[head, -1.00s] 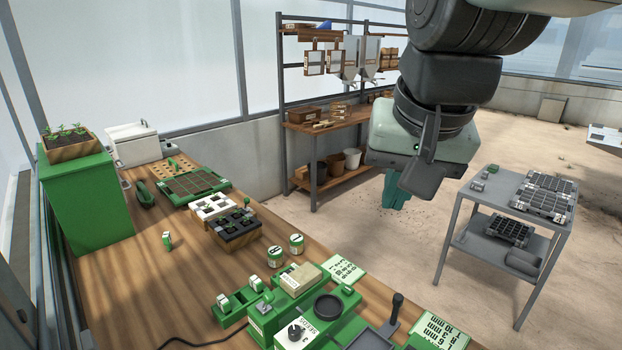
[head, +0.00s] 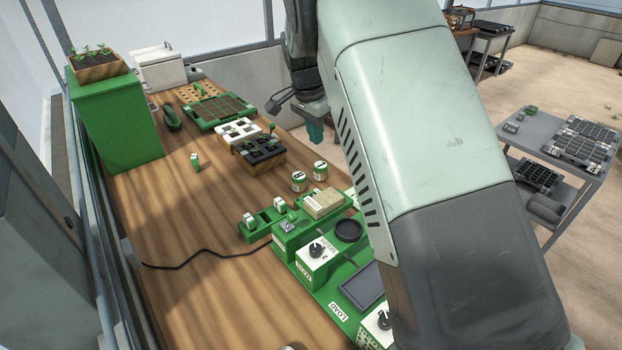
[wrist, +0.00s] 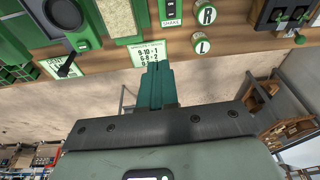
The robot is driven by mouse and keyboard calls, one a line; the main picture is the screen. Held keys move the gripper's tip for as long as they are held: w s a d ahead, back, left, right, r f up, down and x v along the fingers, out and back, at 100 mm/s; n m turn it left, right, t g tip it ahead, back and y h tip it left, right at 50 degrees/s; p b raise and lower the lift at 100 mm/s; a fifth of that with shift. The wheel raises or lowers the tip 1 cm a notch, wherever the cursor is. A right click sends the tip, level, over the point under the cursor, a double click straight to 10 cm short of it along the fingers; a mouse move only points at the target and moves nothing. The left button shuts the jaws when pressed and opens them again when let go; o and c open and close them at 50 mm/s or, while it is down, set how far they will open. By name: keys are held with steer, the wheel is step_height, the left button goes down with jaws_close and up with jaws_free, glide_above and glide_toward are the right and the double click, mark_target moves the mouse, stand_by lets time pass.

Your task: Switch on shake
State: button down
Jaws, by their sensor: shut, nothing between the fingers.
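The green tray seeder (head: 312,252) stands on the wooden bench, partly hidden behind my arm in the head view. In the wrist view a small green block with a pale label reading SHAKE (wrist: 171,22) is at the top edge; its upper part is cut off, so I cannot tell the switch position. My gripper (wrist: 158,68) has its teal fingers together and empty, pointing toward the bench edge, below the SHAKE label in that view. In the head view the gripper (head: 316,138) hangs beyond the jars, apart from the seeder.
Two jars marked R (wrist: 205,13) and L (wrist: 201,44) stand right of the SHAKE block. A printed number card (wrist: 150,53) lies near the fingertips. Cell trays (head: 258,153) and a green-framed tray (head: 220,110) are farther back. A black cable (head: 205,254) crosses clear bench.

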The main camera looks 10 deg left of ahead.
steer(key=w+a+f, duration=0.1)
steer(key=a+f, duration=0.2)
steer(key=f, duration=0.4)
steer(key=shift+w+a+f+m+h, duration=0.15)
steer(key=shift+w+a+m+h, duration=0.15)
steer(key=shift+w+a+m, duration=0.1)
steer(key=x, duration=0.8)
steer(key=s+x, duration=0.1)
steer(key=x, duration=0.3)
steer(key=shift+a+f, duration=0.2)
steer(key=shift+f, duration=0.15)
steer(key=shift+a+f, duration=0.1)
steer(key=shift+f, duration=0.55)
steer(key=shift+s+a+f+t+h, duration=0.25)
steer(key=shift+f+t+h, duration=0.05)
steer(key=shift+f+h, duration=0.2)
steer(key=shift+w+d+r, duration=0.1)
steer(key=shift+d, duration=0.05)
